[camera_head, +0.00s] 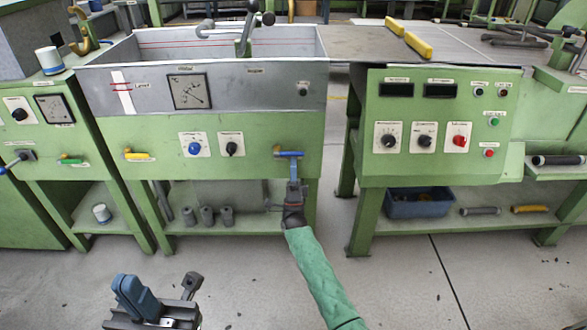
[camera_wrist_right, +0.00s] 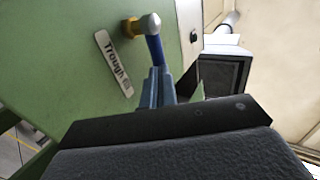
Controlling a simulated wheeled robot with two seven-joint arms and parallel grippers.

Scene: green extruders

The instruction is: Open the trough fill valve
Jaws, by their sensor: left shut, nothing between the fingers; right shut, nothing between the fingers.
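The trough fill valve is on the green trough front. Its blue lever (camera_head: 289,154) lies roughly level in the head view. In the right wrist view the blue lever (camera_wrist_right: 155,50) runs from a silver cap and orange-brown stem, alongside a white label reading "Trough" (camera_wrist_right: 112,60). My right gripper (camera_head: 293,176) is just below the lever, with its fingers shut and empty. In the right wrist view its blue-grey fingertips (camera_wrist_right: 158,82) overlap the lever's free end; I cannot tell whether they touch. My left gripper (camera_head: 129,291) is low at the front left, shut and empty, away from the trough.
A yellow-handled valve (camera_head: 137,155) and two knobs (camera_head: 194,148) share the trough front. A control cabinet (camera_head: 440,125) stands to the right across a gap. Grey cylinders (camera_head: 208,216) stand on the lower shelf. The floor (camera_head: 400,290) in front is clear.

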